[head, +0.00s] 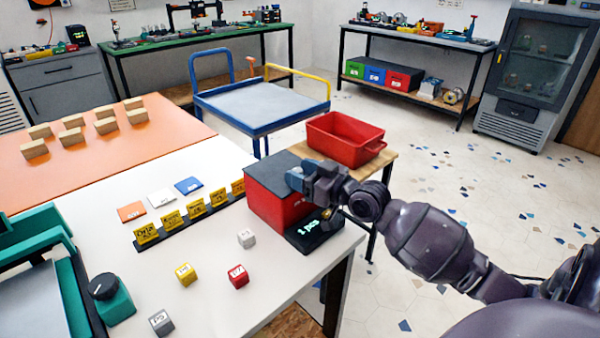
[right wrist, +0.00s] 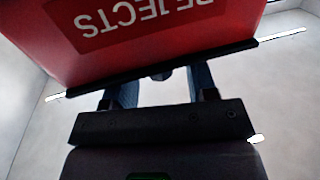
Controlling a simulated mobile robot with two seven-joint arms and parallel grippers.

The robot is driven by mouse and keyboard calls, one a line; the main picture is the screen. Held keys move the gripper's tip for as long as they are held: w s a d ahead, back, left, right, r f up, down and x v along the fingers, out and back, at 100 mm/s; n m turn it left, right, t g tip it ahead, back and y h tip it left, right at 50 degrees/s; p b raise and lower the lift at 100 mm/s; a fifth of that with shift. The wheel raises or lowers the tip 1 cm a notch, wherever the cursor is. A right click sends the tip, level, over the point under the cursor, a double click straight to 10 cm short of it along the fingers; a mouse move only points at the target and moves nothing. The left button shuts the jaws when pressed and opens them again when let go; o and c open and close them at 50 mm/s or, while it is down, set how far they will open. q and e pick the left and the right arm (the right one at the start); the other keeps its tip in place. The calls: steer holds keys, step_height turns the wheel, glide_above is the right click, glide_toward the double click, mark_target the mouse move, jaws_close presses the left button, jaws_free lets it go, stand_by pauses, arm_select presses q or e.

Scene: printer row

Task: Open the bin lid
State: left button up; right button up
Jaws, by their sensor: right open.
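The red bin (head: 274,206) stands at the right end of the white table, and its dark flat lid (head: 268,172) lies shut on top. In the right wrist view the bin's red front (right wrist: 100,40) shows upside down with a label reading "REJECTS", and the lid's dark edge (right wrist: 110,80) crosses below it. My right gripper (head: 296,178) is at the lid's right front edge. In the right wrist view its two blue fingers (right wrist: 162,90) are apart, one each side of a small dark tab (right wrist: 162,73) at the lid edge. Whether they touch it is unclear. My left gripper is out of view.
A black display (head: 314,232) reading "1 pcs" sits right in front of the bin. An open red crate (head: 345,150) stands behind it on a wooden stand. Yellow tags (head: 197,208) line up to the left, and small cubes (head: 237,276) lie on the table in front.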

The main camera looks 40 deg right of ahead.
steer(key=shift+w, duration=0.2)
steer(key=shift+c, duration=0.6)
jaws_close()
